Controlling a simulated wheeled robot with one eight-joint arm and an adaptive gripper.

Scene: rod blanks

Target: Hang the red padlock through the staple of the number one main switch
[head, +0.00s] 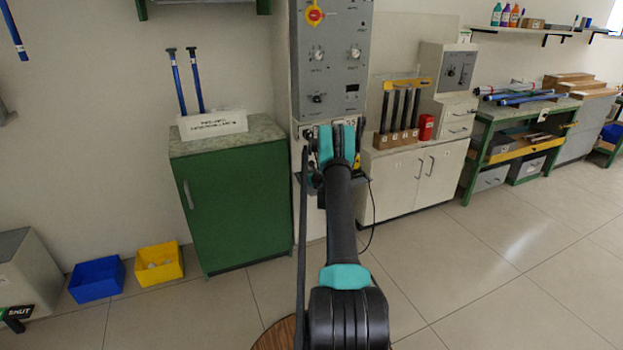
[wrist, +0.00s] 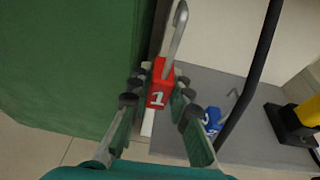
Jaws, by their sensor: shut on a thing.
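The red padlock (wrist: 158,92), marked with a white 1, is between the fingertips of my gripper (wrist: 160,98) in the wrist view. My gripper is shut on its body. Its grey shackle (wrist: 178,32) points up and shows as a hook, with one end apparently free. In the head view my arm reaches to the grey switch cabinet and hides the padlock. A red and yellow rotary switch (head: 314,15) is high on the cabinet; I cannot tell which number it has. No staple can be made out in either view.
A blue padlock (wrist: 212,121) sits on a grey shelf (wrist: 255,110), right of the red one. A black and yellow object (wrist: 296,122) is further right. A green cabinet (head: 232,200) stands left of the grey switch cabinet (head: 333,75); a white cupboard (head: 412,175) stands right.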

